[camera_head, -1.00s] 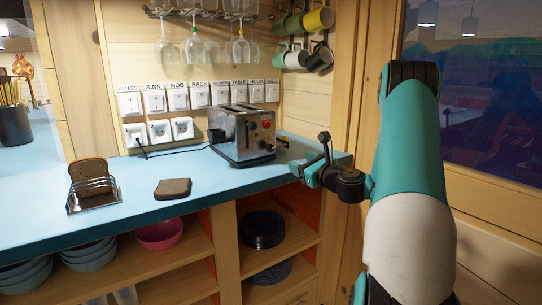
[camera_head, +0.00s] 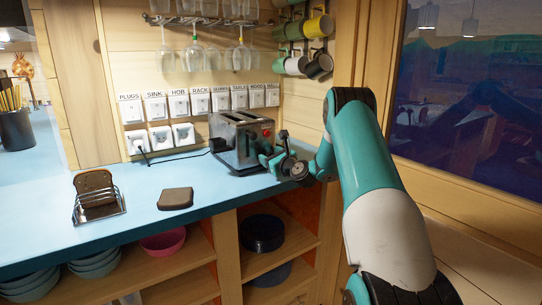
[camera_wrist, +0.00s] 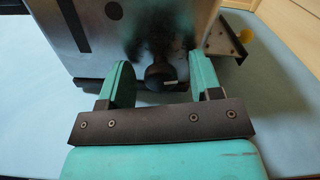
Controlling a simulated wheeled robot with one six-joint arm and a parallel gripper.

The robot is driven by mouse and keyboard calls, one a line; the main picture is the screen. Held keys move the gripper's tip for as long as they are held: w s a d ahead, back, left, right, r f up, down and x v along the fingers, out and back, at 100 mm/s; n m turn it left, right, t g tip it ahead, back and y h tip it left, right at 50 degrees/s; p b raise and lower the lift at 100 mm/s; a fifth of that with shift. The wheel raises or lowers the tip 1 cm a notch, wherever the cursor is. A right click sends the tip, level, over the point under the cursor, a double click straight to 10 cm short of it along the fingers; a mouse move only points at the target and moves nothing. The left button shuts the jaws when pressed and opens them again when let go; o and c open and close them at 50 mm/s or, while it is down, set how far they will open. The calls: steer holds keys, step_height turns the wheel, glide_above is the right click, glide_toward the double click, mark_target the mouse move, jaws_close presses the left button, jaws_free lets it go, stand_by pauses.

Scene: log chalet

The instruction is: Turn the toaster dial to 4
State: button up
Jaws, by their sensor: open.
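The silver toaster (camera_head: 230,143) stands on the blue counter near the wall, with its control end turned toward my gripper. In the wrist view the toaster's metal face (camera_wrist: 110,40) fills the top. Its dark round dial (camera_wrist: 160,76), with a pale pointer mark, sits between my two teal fingers. My gripper (camera_wrist: 162,78) is open, with a finger on each side of the dial; I cannot tell whether either touches it. In the head view my gripper (camera_head: 272,157) is at the toaster's right end and hides the dial. The number marks around the dial are not readable.
A slice of bread (camera_head: 175,198) lies on the blue counter (camera_head: 145,225), left of the toaster. A toast rack (camera_head: 98,207) stands farther left. Labelled switches (camera_head: 200,102) line the wall behind, with glasses and mugs hanging above.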

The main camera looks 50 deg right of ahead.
steer(key=shift+c, duration=0.4)
steer(key=c, duration=0.9)
steer(key=shift+o, duration=0.2)
steer(key=shift+f+n, duration=0.1)
steer(key=shift+n, duration=0.2)
steer(key=n+b, duration=0.2)
steer(key=n, duration=0.1)
steer(key=n+b, duration=0.2)
steer(key=n, duration=0.1)
steer(key=shift+a+f+n, duration=0.15)
steer(key=shift+f+n, duration=0.05)
steer(key=shift+n, duration=0.1)
steer(key=n+b, duration=0.3)
steer(key=n, duration=0.1)
steer(key=shift+n, duration=0.3)
steer(key=shift+r, duration=0.1)
steer(key=o, duration=0.9)
